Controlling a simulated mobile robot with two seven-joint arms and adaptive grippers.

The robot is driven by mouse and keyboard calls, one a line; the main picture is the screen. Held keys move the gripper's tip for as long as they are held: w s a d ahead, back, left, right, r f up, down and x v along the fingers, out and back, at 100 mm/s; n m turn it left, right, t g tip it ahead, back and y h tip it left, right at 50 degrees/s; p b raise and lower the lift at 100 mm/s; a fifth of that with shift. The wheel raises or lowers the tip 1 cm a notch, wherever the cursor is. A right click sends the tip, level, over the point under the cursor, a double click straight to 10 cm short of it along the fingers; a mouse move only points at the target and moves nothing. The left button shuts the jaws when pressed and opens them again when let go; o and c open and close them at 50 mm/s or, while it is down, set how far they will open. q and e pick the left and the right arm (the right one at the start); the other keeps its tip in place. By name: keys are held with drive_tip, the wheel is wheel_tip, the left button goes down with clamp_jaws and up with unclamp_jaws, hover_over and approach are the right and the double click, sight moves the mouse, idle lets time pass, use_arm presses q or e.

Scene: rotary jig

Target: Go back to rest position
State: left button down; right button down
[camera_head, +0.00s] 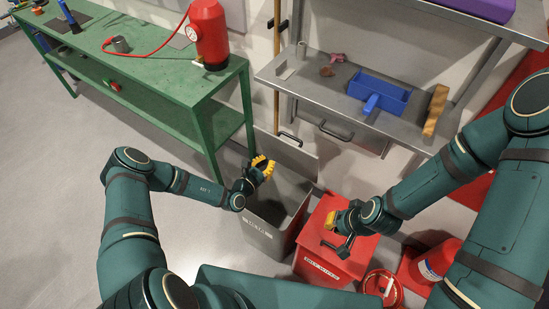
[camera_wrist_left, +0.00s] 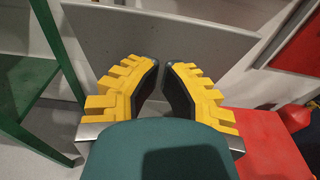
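My left gripper (camera_head: 264,165) hangs in the air above the grey bin (camera_head: 270,239), its yellow ribbed fingers toward the back. In the left wrist view my left gripper (camera_wrist_left: 161,66) has its two fingertips together or nearly so, with nothing visible between them. My right gripper (camera_head: 331,232) is over the red bin (camera_head: 332,264), pointing left. It appears small and partly turned away, so its finger gap is unclear and no held object shows.
A green workbench (camera_head: 150,66) with a red tank (camera_head: 208,33) stands at the left. A metal table (camera_head: 310,92) behind the bins bears a blue tray (camera_head: 380,92) and a wooden block (camera_head: 436,110). A red canister (camera_head: 438,260) is at the right. Floor at the left is clear.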

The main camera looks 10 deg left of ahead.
use_arm(q)
drive_tip(key=s+r, duration=0.1)
drive_tip(key=s+a+r, duration=0.1)
drive_tip(key=s, duration=0.1)
drive_tip(key=shift+s, duration=0.1)
drive_tip(key=s+d+m+g+h+b, duration=0.3)
drive_tip(key=s+d+m+g+h, duration=0.4)
drive_tip(key=s+d+m+g, duration=0.4)
drive_tip(key=s+f+m+g+y+b, duration=0.25)
drive_tip(key=s+m+g, duration=0.45)
drive_tip(key=s, duration=0.4)
drive_tip(key=w+a+f+m+t+y+b, duration=0.1)
drive_tip(key=a+m+t+y+b, duration=0.3)
drive_tip(key=m, duration=0.7)
drive_tip(key=a+y, duration=0.2)
drive_tip(key=y, duration=0.1)
drive_tip(key=shift+w+a+m+t, duration=0.2)
drive_tip(key=shift+w+m+t, duration=0.1)
